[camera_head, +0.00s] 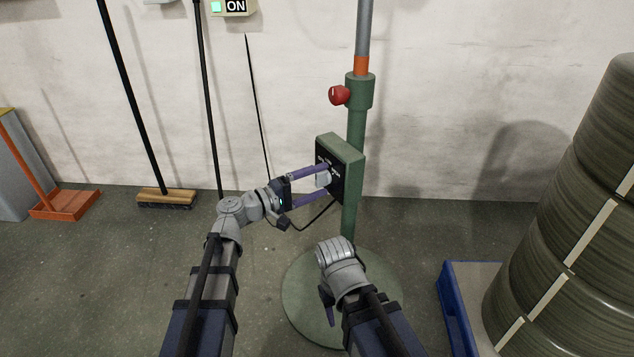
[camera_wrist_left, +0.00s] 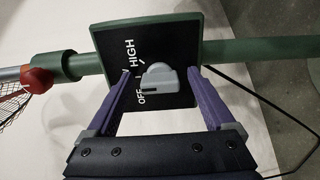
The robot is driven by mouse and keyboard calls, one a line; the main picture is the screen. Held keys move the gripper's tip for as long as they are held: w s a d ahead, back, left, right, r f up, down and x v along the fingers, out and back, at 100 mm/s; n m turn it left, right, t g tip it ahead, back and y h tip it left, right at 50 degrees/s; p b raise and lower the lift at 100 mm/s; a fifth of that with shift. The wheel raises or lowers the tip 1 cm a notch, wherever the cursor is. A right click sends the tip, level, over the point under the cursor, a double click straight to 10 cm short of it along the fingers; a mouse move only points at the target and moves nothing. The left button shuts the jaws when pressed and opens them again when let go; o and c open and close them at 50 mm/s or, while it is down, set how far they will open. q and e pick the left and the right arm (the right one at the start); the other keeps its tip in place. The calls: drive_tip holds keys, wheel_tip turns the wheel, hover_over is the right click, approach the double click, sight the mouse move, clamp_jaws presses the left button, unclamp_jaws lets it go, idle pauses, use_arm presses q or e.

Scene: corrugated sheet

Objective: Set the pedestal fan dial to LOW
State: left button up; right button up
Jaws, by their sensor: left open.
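The green pedestal fan (camera_head: 356,130) stands upright on a round base. Its control box (camera_head: 345,150) has a dark face with a pale grey dial (camera_head: 322,180). In the left wrist view, the dial (camera_wrist_left: 163,78) sits between HIGH and OFF lettering; LOW is not readable. A dark mark on the knob lies on the OFF side. My left gripper (camera_head: 328,182) is open, its purple fingers on either side of the dial; contact cannot be told. In the wrist view its fingertips (camera_wrist_left: 160,73) reach the panel. My right gripper (camera_head: 328,306) hangs over the fan base, mostly hidden by its wrist.
A red knob (camera_head: 338,95) is on the pole above the box. A black cable (camera_head: 315,217) hangs below the box. A broom (camera_head: 166,197) and an orange dustpan (camera_head: 66,205) stand left. A blue pallet (camera_head: 449,305) and stacked drum-like rolls (camera_head: 560,230) are at right.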

use_arm(q)
drive_tip(key=v, duration=0.7)
drive_tip(key=shift+s+a, duration=0.2)
drive_tip(key=shift+a, duration=0.15)
drive_tip(key=s+f+m+g+y, duration=0.2)
drive_tip(key=s+f+g+y, duration=0.15)
drive_tip(key=f, duration=0.45)
drive_tip(key=s+f+m+g+y, duration=0.2)
drive_tip(key=s+f+g+y, duration=0.15)
drive_tip(key=f, duration=0.45)
drive_tip(key=s+a+f+m+g+y, duration=0.1)
drive_tip(key=s+a+f+y, duration=0.2)
drive_tip(key=a+y, duration=0.15)
drive_tip(key=s+a+f+m+y, duration=0.1)
drive_tip(key=s+a+f+y, duration=0.1)
drive_tip(key=s+a+y, duration=0.3)
drive_tip(key=s+d+r+m+g+p, duration=0.1)
drive_tip(key=s+d+r+m+p, duration=0.1)
drive_tip(key=d+r+p, duration=0.4)
drive_tip(key=s+d+r+m+p, duration=0.2)
drive_tip(key=d+r+p, duration=0.2)
drive_tip(key=r+p, duration=0.45)
wheel_tip(320, 180, up, 36)
drive_tip(key=p, duration=3.7)
drive_tip(key=shift+s+r, duration=0.15)
drive_tip(key=shift+r, duration=0.05)
